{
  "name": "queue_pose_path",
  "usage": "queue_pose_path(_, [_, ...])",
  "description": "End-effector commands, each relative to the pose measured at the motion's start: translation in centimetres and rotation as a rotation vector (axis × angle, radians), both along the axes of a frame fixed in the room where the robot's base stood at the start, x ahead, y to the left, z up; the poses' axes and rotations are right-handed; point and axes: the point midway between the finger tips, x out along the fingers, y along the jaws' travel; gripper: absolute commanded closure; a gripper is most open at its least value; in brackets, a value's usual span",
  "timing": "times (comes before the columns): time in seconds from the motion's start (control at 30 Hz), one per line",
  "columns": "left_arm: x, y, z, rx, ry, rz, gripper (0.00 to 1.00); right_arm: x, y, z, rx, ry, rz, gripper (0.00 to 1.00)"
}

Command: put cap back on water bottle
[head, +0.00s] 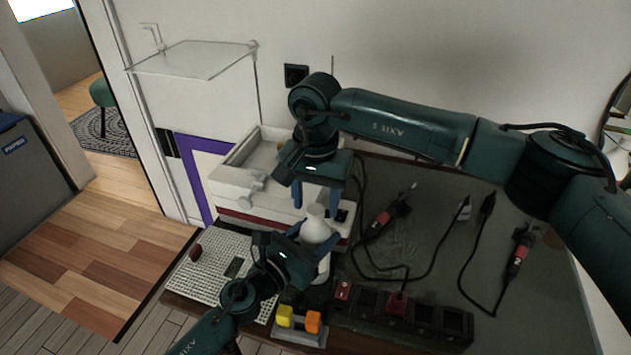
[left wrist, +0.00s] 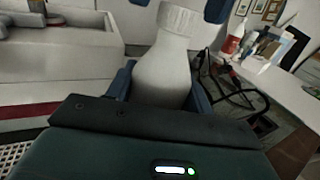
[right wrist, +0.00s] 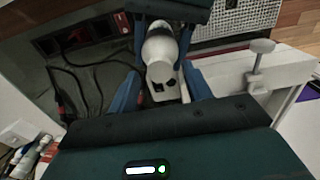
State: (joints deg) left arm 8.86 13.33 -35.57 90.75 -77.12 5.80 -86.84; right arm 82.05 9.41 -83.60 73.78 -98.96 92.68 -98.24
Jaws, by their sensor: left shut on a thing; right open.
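A white bottle (head: 318,232) stands upright at the table's front middle. My left gripper (head: 309,252) is shut on its body, with one finger on each side; the body also shows in the left wrist view (left wrist: 163,78). The bottle narrows to a ridged, wider top at the upper edge of that view; I cannot tell whether this is a cap or the bare neck. My right gripper (head: 316,207) is open, pointing down, with its fingers above and around the bottle's top. In the right wrist view the bottle (right wrist: 158,48) shows between the open fingers. No separate cap can be made out.
A white machine (head: 232,195) stands behind and left of the bottle. A perforated white board (head: 208,262) lies at left. A yellow and orange block (head: 298,319) and a power strip (head: 400,315) lie in front and right. Cabled tools (head: 385,220) lie at right.

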Motion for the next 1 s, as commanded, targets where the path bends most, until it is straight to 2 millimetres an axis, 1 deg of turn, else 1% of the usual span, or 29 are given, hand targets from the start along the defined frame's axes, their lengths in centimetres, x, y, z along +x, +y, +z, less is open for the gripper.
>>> queue_pose_path(0.03, [-0.01,-0.01,-0.02,0.0,0.0,0.0,1.0,-0.03,0.0,-0.44,-0.001,0.001,0.0,0.51])
queue_pose_path(0.13, [-0.01,-0.01,-0.02,0.0,0.0,0.0,1.0,-0.03,0.02,-0.83,0.0,0.0,0.001,0.51])
queue_pose_path(0.4, [-0.01,-0.01,-0.03,0.0,0.0,0.0,1.0,-0.01,0.02,-0.92,0.0,0.0,0.001,0.51])
queue_pose_path(0.47, [-0.01,-0.01,-0.03,0.0,0.0,0.0,1.0,-0.01,0.02,-0.91,0.0,0.0,0.001,0.55])
queue_pose_path(1.0, [-0.01,-0.01,-0.02,-0.001,0.001,0.0,1.0,-0.01,0.02,-0.88,0.0,0.0,0.001,0.98])
